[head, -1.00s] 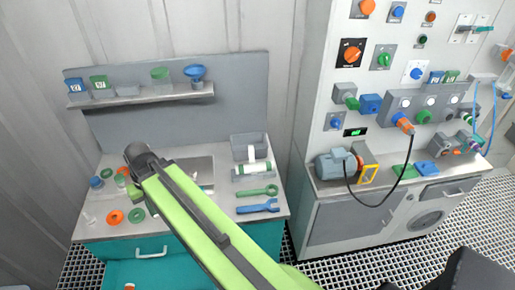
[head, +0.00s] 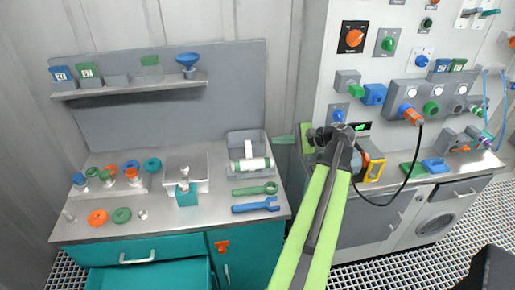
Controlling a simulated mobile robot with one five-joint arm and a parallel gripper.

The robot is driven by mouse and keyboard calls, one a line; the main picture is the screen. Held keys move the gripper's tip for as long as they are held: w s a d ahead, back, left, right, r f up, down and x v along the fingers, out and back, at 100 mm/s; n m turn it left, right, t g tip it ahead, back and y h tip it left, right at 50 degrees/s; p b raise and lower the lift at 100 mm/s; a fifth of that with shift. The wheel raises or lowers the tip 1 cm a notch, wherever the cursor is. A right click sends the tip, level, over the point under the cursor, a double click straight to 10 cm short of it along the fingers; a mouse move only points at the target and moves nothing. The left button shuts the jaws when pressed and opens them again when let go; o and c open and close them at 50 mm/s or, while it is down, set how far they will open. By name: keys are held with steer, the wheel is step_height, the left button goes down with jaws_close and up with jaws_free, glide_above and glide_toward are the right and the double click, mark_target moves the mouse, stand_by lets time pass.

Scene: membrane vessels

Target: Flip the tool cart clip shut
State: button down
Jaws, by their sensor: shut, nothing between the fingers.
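The tool cart (head: 180,246) is the teal cabinet with a grey top at the left. A small orange part (head: 221,246) sits on its front, right of the upper drawer. A teal upright piece (head: 186,193) stands by a pale block on the top. I cannot tell which of these is the clip, or how far it is turned. My gripper (head: 284,140) points left from the dark arm end, in front of the gap between cart and panel. It is shut and empty, apart from both pieces.
A teal drawer (head: 150,277) stands pulled out low on the cart. A panel with knobs and a cable (head: 407,165) stands at the right.

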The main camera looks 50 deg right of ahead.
mark_target(248, 150)
steer(key=shift+s+d, duration=0.15)
steer(key=shift+s, duration=0.05)
steer(key=b+x, duration=0.3)
steer(key=x, duration=0.6)
steer(key=shift+w+f+b, duration=0.1)
steer(key=shift+f+b, duration=0.05)
steer(key=shift+b, duration=0.2)
steer(key=shift+w, duration=0.45)
steer(key=shift+a, duration=0.2)
